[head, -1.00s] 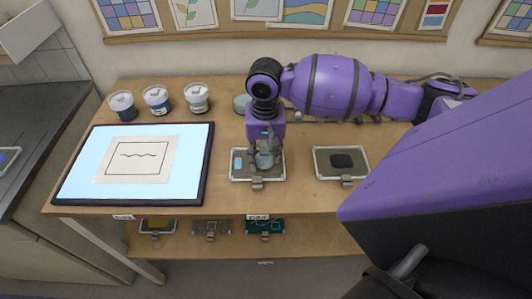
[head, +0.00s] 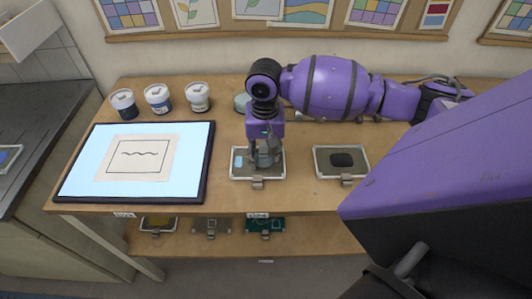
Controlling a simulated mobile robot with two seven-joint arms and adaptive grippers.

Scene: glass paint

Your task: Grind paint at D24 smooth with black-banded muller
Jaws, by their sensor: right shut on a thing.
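My right gripper (head: 265,156) points down over the glass plate (head: 240,174) at the table's front edge, under my purple arm. It is shut on a pale, glassy muller (head: 271,157) that stands low over the plate. The gripper hides much of the muller, and I cannot make out a black band or whether its base touches the plate. A light blue patch (head: 239,161) shows on the plate, left of the muller. My left gripper is not in view.
A lit panel (head: 196,180) with a drawing on paper lies to the left. Several lidded jars (head: 157,98) stand behind it. A lower shelf (head: 185,240) holds more plates. A round pale object (head: 241,102) stands behind my arm.

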